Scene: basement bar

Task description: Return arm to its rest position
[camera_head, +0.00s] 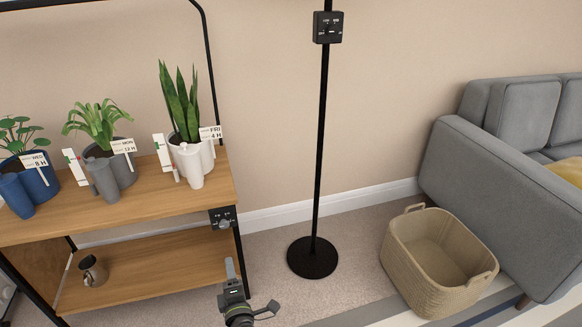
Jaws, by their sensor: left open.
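My left gripper (251,286) shows at the bottom centre of the head view. It is open, with its two fingers spread apart and nothing between them. It is in front of the right end of the wooden plant shelf (140,204), in the gap before the black pole stand, and appears to touch nothing. Most of my left arm is out of the picture below. My right gripper is not in view.
The shelf holds three potted plants with labels; a metal mug (93,270) sits on its lower board. A control box (222,218) is on the shelf's right corner. A black pole stand (312,258), a woven basket (437,262) and a grey sofa (490,180) stand to the right.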

